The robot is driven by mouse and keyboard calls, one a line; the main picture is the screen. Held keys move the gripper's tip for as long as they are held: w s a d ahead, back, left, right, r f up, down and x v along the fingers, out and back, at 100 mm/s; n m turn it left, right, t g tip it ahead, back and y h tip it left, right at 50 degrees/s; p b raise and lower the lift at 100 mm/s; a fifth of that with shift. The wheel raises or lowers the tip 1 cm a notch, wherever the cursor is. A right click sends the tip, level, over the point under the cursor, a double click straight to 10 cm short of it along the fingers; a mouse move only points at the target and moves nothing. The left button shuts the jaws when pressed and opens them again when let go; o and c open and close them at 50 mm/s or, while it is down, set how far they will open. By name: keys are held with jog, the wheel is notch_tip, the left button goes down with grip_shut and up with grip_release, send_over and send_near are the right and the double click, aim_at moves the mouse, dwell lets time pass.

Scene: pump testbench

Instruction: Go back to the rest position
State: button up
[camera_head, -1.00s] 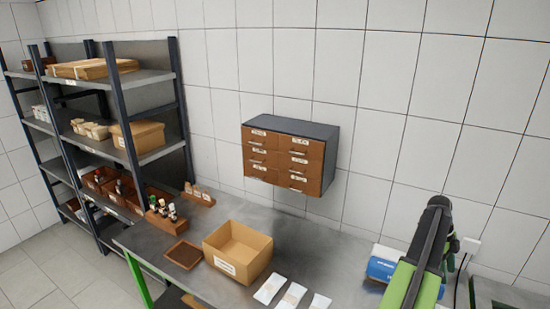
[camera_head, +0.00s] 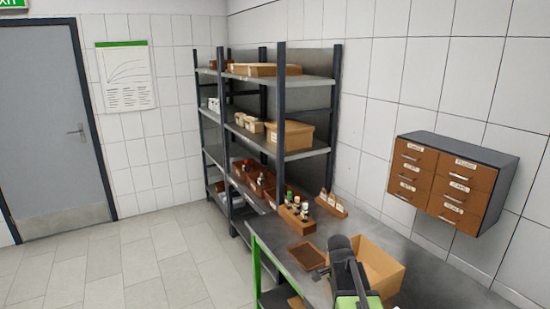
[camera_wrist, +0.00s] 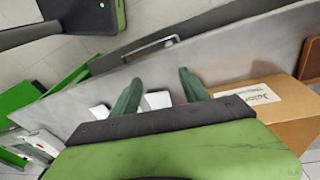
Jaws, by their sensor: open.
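My gripper (camera_wrist: 160,88) shows in the wrist view with its two green fingers spread apart and nothing between them. It is above the grey workbench (camera_wrist: 225,55), close to the bench edge. In the head view my arm shows at the bottom, in front of the open cardboard box (camera_head: 382,268) on the workbench (camera_head: 280,250). The labelled side of the cardboard box (camera_wrist: 262,100) is right of my gripper in the wrist view. White packets (camera_wrist: 158,100) lie on the bench beyond the fingers.
A brown tray (camera_head: 307,256) and a wooden holder with small bottles (camera_head: 296,217) stand on the bench. A wall drawer cabinet (camera_head: 440,185) hangs at the right. A shelf rack (camera_head: 280,150) stands behind. Open tiled floor (camera_head: 140,265) lies at the left, before a grey door (camera_head: 45,125).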

jog(key=s+a+f+n+y, duration=0.1)
jog(key=s+a+n, duration=0.4)
jog(key=a+n, duration=0.6)
jog(key=n, duration=0.3)
jog(key=shift+s+a+f+n+t+y, duration=0.15)
jog(key=shift+a+f+n+t+y, duration=0.1)
jog(key=shift+n+t+y, duration=0.15)
